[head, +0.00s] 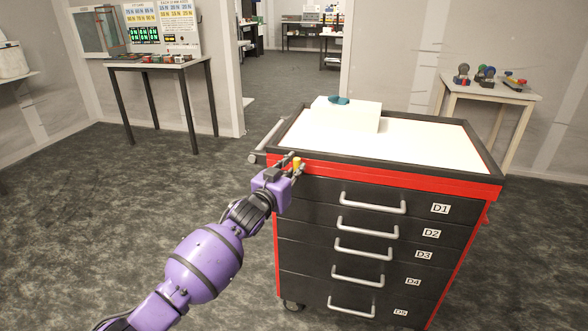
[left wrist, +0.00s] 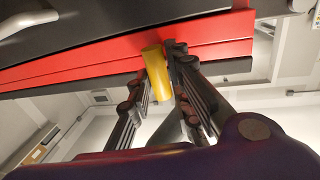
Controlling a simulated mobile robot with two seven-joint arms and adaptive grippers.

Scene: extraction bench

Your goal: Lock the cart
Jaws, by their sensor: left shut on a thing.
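The cart (head: 410,180) is red and black with a white top, and its drawers, labelled from D1 downward, all look shut. A small yellow cylinder (head: 297,162) is at the cart's upper left front corner, by the red band. My left gripper (head: 293,166) is at that corner, shut on the yellow cylinder. In the left wrist view the yellow cylinder (left wrist: 156,72) stands between the fingers (left wrist: 158,76), against the red band (left wrist: 110,58). The fingers hide part of it in the head view. My right gripper is out of view.
A white box (head: 347,115) with a teal item (head: 339,100) sits on the cart top. A rail (head: 268,139) sticks out at the cart's left side. A dark table (head: 160,66) stands back left, a pale table (head: 492,92) back right. The floor left of the cart is clear.

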